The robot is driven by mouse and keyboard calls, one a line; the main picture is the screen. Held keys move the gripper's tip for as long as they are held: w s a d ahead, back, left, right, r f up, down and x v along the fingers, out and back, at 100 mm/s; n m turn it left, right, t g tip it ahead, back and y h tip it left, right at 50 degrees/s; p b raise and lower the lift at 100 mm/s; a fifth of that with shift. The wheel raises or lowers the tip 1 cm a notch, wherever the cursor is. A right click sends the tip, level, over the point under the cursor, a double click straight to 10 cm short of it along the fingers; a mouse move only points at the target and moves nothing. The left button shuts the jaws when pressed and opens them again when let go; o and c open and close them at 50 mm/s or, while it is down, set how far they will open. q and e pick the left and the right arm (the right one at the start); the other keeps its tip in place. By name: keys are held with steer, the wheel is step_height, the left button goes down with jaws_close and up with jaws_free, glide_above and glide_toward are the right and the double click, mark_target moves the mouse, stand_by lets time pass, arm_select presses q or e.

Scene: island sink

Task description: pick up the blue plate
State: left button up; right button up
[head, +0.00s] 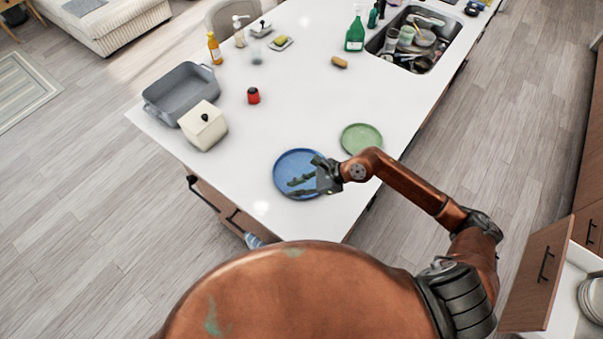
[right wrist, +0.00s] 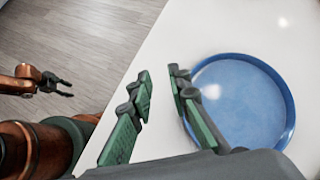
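The blue plate (head: 291,167) lies flat near the counter's front end, and fills the right side of the right wrist view (right wrist: 240,100). My right gripper (head: 301,186) is over the plate's near part in the head view. In the right wrist view (right wrist: 160,79) its two fingers are apart, with only white counter between them. One finger overlaps the plate's left rim in that view; I cannot tell whether it touches. My left gripper (right wrist: 62,86) shows small at the left of the right wrist view, over the floor side, fingers apart and empty.
A green plate (head: 361,139) lies just beyond my right forearm. A cream lidded box (head: 203,128), a grey roasting pan (head: 180,88) and a red jar (head: 253,96) stand to the left. The sink (head: 411,40) with dishes is at the back right. The counter's middle is clear.

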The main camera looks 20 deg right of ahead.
mark_target(309, 196)
steer(key=d+f+h, duration=0.1)
steer(key=d+f, duration=0.1)
steer(key=d+f+n+h, duration=0.1)
steer(key=d+f+h, duration=0.1)
steer(key=d+f, duration=0.1)
steer(key=w+d+f+n+g+h+p, duration=0.1)
steer(key=d+f, duration=0.1)
steer(key=d, duration=0.1)
steer(key=shift+d+f, duration=0.1)
steer(key=shift+f, duration=0.1)
steer(key=p+x, duration=0.1)
steer(key=x, duration=0.3)
steer(key=shift+f+p, duration=0.1)
steer(key=shift+p, duration=0.3)
steer(key=shift+f, duration=0.5)
steer(key=shift+c, duration=0.6)
jaws_close()
steer(key=shift+w+a+r, duration=0.1)
steer(key=shift+a, duration=0.15)
